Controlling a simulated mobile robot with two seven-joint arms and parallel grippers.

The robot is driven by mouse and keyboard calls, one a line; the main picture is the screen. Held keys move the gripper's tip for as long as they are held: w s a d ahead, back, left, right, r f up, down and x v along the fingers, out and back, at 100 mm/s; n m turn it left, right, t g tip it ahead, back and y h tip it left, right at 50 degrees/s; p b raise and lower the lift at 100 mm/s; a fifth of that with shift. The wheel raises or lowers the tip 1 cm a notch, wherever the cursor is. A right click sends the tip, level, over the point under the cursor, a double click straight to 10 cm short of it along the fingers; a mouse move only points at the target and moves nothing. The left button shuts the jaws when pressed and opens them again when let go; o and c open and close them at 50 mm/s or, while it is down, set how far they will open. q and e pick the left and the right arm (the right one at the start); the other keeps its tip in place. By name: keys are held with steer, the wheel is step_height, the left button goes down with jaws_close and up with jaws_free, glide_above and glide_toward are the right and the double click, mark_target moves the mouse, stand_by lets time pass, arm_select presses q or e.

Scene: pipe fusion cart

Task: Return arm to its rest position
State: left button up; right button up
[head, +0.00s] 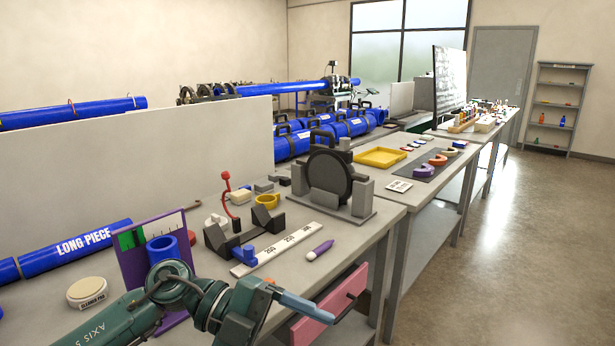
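My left arm, a green jointed arm marked "AXIS 5", comes in from the lower left. Its gripper (306,307) is at the bottom centre, in front of the near table's front edge. One grey-blue finger shows, pointing right across a pink panel (335,305) below the tabletop. I cannot tell whether this gripper is open or shut, and nothing is seen held in it. My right arm and gripper are not in view.
The near table (200,215) carries a purple stand (135,262), a blue pipe ring (170,250), a cleaner pad (88,291), a ruler strip (285,248), a purple marker (320,250) and a dark round clamp (330,175). Open floor (500,260) lies to the right.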

arm_select(q)
steer(key=w+a+f+n+t+y+p, duration=0.15)
steer(key=f+n+t, duration=0.25)
steer(key=n+t, duration=0.7)
steer(key=w+a+f+n+t, duration=0.2)
steer(key=a+f+n+t, duration=0.1)
steer(key=n+t, duration=0.8)
steer(key=s+a+f+n+g+y, duration=0.3)
steer(key=s+f, duration=0.3)
steer(key=f, duration=0.4)
steer(key=s+a+f+n+g+y, duration=0.4)
steer(key=s+a+f+n+y, duration=0.1)
steer(key=f, duration=0.5)
steer(key=shift+s+a+f+y, duration=0.35)
steer(key=shift+s+y, duration=0.3)
steer(key=shift+s, duration=0.45)
